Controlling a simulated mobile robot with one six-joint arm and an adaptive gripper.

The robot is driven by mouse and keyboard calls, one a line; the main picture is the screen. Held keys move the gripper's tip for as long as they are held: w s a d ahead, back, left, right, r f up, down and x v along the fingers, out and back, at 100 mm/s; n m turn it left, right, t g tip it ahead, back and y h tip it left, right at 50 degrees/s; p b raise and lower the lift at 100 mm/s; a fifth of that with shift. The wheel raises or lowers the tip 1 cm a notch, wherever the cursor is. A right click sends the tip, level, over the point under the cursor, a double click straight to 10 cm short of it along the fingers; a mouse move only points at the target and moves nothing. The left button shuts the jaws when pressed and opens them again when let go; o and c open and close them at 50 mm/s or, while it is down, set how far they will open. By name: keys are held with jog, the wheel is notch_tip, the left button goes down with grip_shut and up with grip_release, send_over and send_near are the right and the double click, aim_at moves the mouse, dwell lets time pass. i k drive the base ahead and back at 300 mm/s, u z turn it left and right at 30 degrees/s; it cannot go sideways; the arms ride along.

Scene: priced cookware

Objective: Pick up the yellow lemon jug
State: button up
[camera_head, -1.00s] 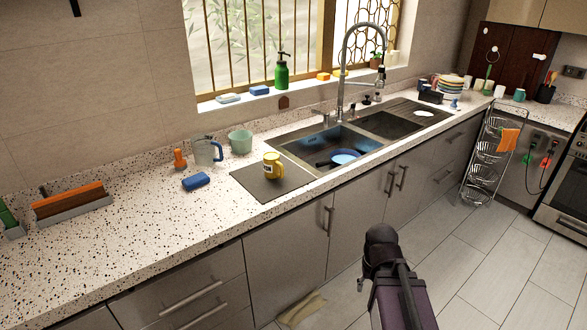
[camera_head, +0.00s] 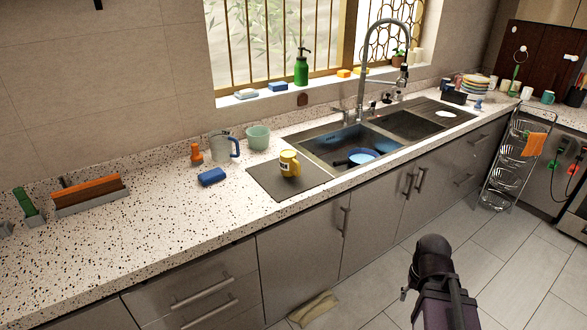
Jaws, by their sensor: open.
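A yellow jug (camera_head: 288,164) with a pale label stands upright on a dark grey mat (camera_head: 264,181) on the speckled counter, just left of the sink. Its handle faces right. Nothing touches it from above. Part of my dark arm (camera_head: 436,275) shows at the lower right, over the floor in front of the cabinets and well apart from the jug. I cannot make out my gripper or its fingers.
Left of the jug are a blue sponge (camera_head: 212,176), a clear jug with a blue handle (camera_head: 221,147), a green cup (camera_head: 258,137) and an orange item (camera_head: 196,153). The sink (camera_head: 345,148) holds a blue pan (camera_head: 362,156). The counter front is clear; a cloth (camera_head: 314,309) lies on the floor.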

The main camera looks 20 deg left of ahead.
aim_at(289, 163)
jog(key=u, duration=0.05)
jog(key=i, duration=1)
jog(key=z, duration=0.05)
